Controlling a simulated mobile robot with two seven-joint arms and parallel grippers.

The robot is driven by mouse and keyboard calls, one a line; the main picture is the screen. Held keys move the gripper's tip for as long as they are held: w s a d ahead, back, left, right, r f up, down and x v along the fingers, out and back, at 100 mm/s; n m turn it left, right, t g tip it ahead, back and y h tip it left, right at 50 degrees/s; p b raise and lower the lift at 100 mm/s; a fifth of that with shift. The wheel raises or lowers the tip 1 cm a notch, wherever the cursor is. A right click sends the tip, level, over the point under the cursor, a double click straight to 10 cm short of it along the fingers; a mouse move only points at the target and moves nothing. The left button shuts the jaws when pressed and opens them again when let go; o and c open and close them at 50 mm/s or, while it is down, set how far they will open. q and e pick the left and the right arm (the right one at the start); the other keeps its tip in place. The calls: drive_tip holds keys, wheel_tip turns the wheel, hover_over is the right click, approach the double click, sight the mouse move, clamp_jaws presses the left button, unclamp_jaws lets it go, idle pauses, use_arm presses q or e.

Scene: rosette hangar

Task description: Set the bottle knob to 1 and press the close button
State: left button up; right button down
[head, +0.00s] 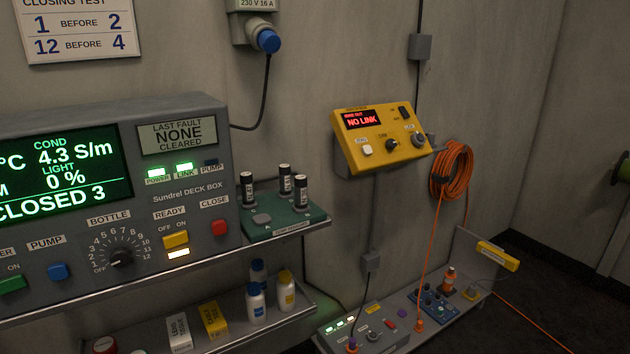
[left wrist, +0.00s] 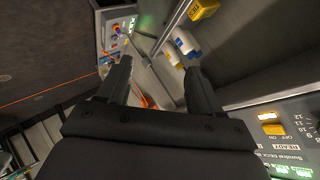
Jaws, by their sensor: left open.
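The grey Sundrel deck box (head: 182,108) is at the left of the head view. Its black bottle knob (head: 121,258) sits in a dial marked OFF and 1 to 12; its pointer is too small to read surely. The red close button (head: 220,228) is right of the yellow ready switch (head: 176,239), which has a lit lamp below it. The green screen (head: 62,175) reads CLOSED 3. My left gripper (left wrist: 157,80) is open and empty in the left wrist view, with the ready switch (left wrist: 273,129) to its right.
A yellow NO LINK panel (head: 385,150) and coiled orange cable (head: 452,170) are on the wall.

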use_arm(q)
drive_tip(key=s+f+n+h, duration=0.1)
drive_tip(key=s+f+n, duration=0.3)
drive_tip(key=s+n, duration=0.5)
drive_tip(key=shift+s+d+f, duration=0.25)
drive_tip(key=shift+f, duration=0.15)
clamp_jaws()
idle(0.9)
